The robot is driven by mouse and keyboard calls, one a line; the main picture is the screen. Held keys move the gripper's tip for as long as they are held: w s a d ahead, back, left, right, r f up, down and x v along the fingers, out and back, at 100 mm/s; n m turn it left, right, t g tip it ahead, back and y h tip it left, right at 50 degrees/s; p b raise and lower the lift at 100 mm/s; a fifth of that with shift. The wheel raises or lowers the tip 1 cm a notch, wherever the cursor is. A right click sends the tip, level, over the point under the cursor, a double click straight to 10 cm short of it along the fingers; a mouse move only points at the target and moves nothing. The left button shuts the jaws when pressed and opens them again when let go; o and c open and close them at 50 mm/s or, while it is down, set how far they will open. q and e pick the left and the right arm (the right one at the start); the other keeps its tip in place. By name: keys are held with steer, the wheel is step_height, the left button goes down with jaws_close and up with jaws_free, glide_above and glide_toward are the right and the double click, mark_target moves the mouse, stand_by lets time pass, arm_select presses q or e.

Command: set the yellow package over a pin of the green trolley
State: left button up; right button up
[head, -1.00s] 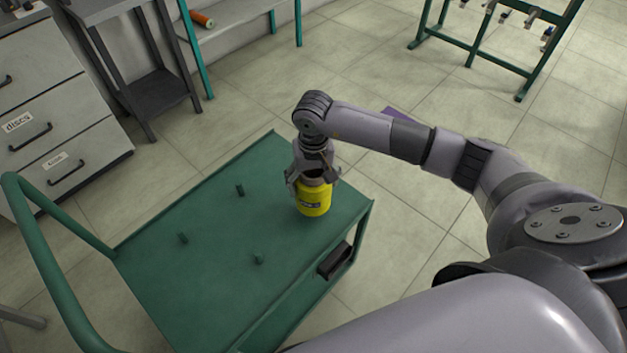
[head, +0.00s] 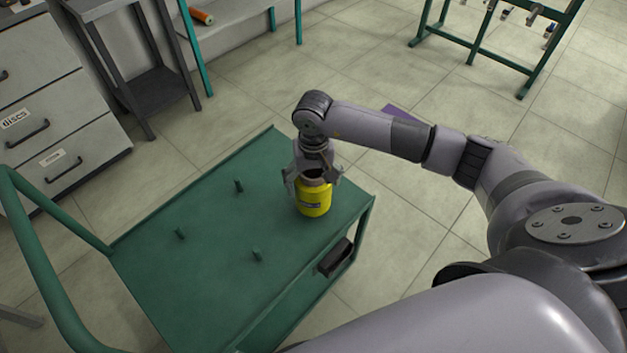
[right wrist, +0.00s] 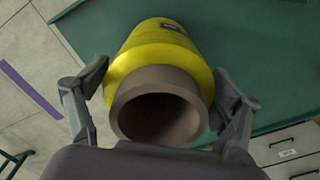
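The yellow package (head: 313,201) stands upright on the green trolley (head: 205,270), near its right corner. Its grey-brown hollow core faces up, and the package also shows in the right wrist view (right wrist: 160,50). No pin shows at the package; whatever is under it is hidden. Three bare pins show on the trolley top: one at the back (head: 238,186), one at the left (head: 180,233) and one at the front (head: 257,254). My right gripper (head: 313,182) is above the package with its fingers spread on either side, seemingly just clear of it. My left gripper is not in view.
The trolley has a green handle (head: 45,260) at the left and a black box (head: 335,257) on its near right side. Drawers (head: 60,130) and a dark grey stand (head: 150,85) are beyond it. A green rack (head: 490,62) stands far right. Tiled floor lies between.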

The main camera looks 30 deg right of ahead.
steer(key=shift+o, duration=1.3)
